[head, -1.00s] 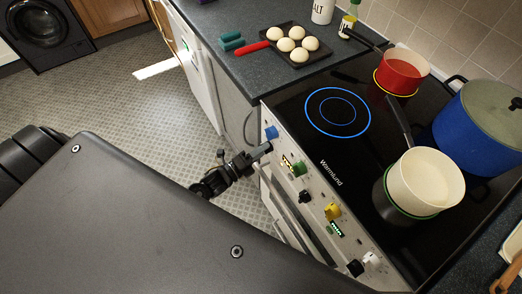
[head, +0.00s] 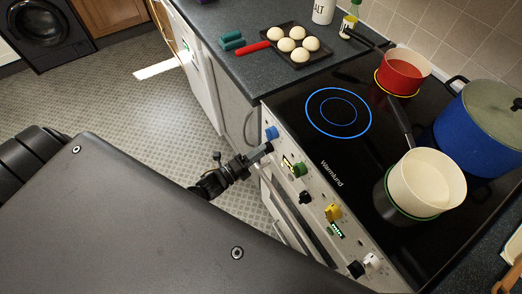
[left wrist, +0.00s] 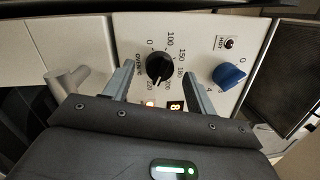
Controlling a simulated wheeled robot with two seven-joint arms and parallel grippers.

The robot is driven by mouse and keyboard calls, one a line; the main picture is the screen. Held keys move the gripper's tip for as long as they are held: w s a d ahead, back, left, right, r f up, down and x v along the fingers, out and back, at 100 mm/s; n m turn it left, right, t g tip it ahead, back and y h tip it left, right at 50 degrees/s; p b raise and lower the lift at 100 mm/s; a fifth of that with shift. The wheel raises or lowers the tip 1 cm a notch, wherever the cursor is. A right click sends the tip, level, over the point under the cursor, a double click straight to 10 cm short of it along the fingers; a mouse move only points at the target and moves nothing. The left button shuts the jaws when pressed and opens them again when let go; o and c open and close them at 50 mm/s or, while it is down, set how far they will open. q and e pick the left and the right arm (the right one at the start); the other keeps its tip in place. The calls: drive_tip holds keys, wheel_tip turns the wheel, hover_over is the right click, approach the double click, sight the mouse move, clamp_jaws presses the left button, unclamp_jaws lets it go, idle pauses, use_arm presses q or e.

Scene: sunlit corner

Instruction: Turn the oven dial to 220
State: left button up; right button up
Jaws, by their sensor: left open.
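The oven dial (left wrist: 160,68) is a black round knob on the pale control panel, ringed by printed numbers from 0 to 220. Its exact setting is too small to read. My left gripper (left wrist: 158,88) is open in the left wrist view, one finger on each side of the dial; I cannot tell whether they touch it. In the head view my left gripper (head: 266,149) is at the oven's front panel (head: 316,190), just below the blue knob (head: 271,133), and the dial is hidden there. My right gripper is not in view.
The blue knob also shows in the left wrist view (left wrist: 229,75), right of the dial. Green (head: 299,169) and yellow (head: 332,212) knobs sit further along the panel. A cream pot (head: 427,183), red pan (head: 402,70) and blue pot (head: 480,120) stand on the hob.

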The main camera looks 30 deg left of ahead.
use_arm(q)
drive_tip(key=b+v, duration=0.1)
drive_tip(key=v, duration=0.8)
drive_tip(key=shift+s+a, duration=0.1)
drive_tip(key=s+a+f+n+g+y, duration=0.25)
drive_tip(key=a+f+n, duration=0.2)
drive_tip(key=f, duration=0.45)
drive_tip(key=s+a+f+n+g+y, duration=0.25)
drive_tip(key=f+n, duration=0.25)
drive_tip(key=f, duration=0.3)
drive_tip(key=s+a+f+n+g+y, duration=0.25)
drive_tip(key=s+a+f+n, duration=0.2)
drive_tip(key=f, duration=0.45)
drive_tip(key=s+d+f+n+g+y, duration=0.1)
drive_tip(key=s+d+f+n+g, duration=0.1)
drive_tip(key=s+f+n+g, duration=0.5)
drive_tip(key=s+d+f+n+g, duration=0.15)
drive_tip(key=s+f, duration=0.35)
drive_tip(key=s, duration=0.5)
drive_tip(key=s+d+f, duration=0.2)
drive_tip(key=s+d, duration=0.1)
drive_tip(key=d, duration=0.4)
drive_tip(key=shift+s+d, duration=0.25)
drive_tip(key=shift+s, duration=0.05)
